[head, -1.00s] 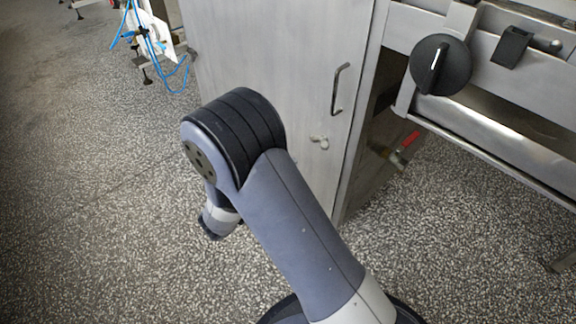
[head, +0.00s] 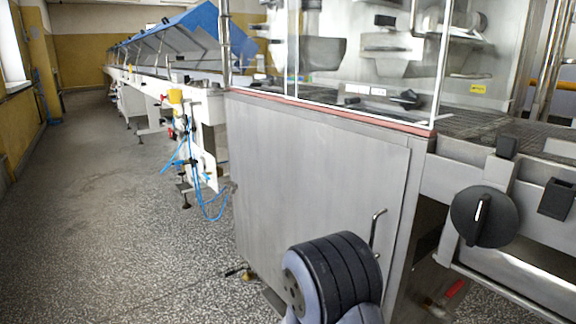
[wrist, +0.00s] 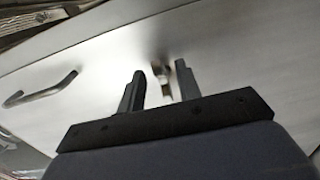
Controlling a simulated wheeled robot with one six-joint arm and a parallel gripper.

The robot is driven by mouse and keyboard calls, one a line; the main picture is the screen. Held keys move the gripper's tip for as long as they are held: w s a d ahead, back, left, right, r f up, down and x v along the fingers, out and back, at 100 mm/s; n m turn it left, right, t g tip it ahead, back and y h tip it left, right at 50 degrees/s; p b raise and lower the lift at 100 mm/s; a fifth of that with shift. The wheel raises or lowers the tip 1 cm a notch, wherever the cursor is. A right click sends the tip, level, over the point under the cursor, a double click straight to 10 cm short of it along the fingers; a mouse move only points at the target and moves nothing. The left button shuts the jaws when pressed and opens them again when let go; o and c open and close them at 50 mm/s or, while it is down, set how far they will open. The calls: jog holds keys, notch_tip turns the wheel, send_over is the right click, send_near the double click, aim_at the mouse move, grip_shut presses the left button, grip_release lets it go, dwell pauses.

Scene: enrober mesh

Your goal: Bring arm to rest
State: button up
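My gripper (wrist: 160,88) shows in the wrist view with its two dark fingers apart and nothing between them. Behind the fingers is the steel cabinet door (wrist: 225,60), with a small latch (wrist: 163,78) seen in the gap; I cannot tell how far away it is. The bent door handle (wrist: 42,92) is left of the fingers. In the head view, only the dark banded joint of my arm shows at the bottom, in front of the cabinet door (head: 310,185) and close below its handle (head: 377,228). The gripper is hidden there.
A black rotary knob (head: 482,216) and a steel frame stand at the right. A red-handled valve (head: 447,297) is low beside the cabinet. Blue hoses (head: 207,205) hang at a white machine on the left. The speckled floor (head: 110,220) at the left is clear.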

dwell(0.3)
jog(key=p+v, duration=0.3)
jog(key=v, duration=0.8)
jog(key=w+d+n+p, duration=0.4)
jog(key=w+d+p, duration=0.1)
jog(key=d, duration=0.3)
jog(key=shift+w+d+r+n, duration=0.3)
jog(key=shift+w+d+r, duration=0.15)
jog(key=shift+w, duration=0.35)
jog(key=shift+s+f, duration=0.1)
